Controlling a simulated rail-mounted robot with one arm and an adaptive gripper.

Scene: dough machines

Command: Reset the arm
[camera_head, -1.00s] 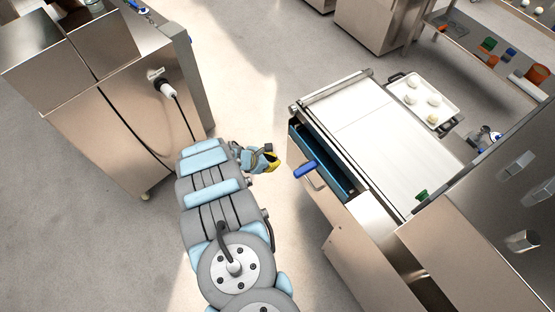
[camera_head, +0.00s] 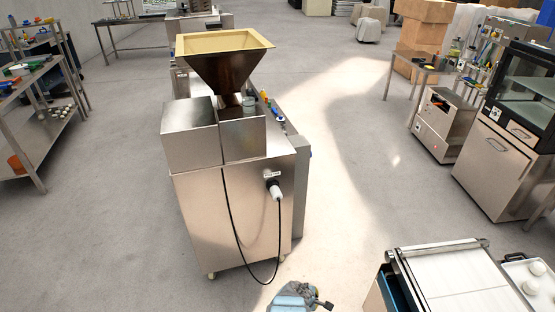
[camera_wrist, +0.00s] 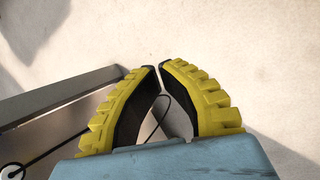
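My gripper (camera_wrist: 158,67) shows in the wrist view as two yellow ribbed fingers with dark inner pads. The fingertips lean in almost to touching, with only a narrow slit between them. Nothing is held; bare floor and a thin dark cable show behind the fingers. In the head view only a small light-blue and grey part of my arm shows at the bottom edge; the gripper's fingers cannot be made out there.
A steel dough machine (camera_head: 230,215) with a hopper (camera_head: 225,60) stands left of centre, close to my arm. A white-belted machine (camera_head: 455,280) and a tray (camera_head: 530,280) with dough balls are at lower right. Open floor (camera_head: 350,190) lies between them.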

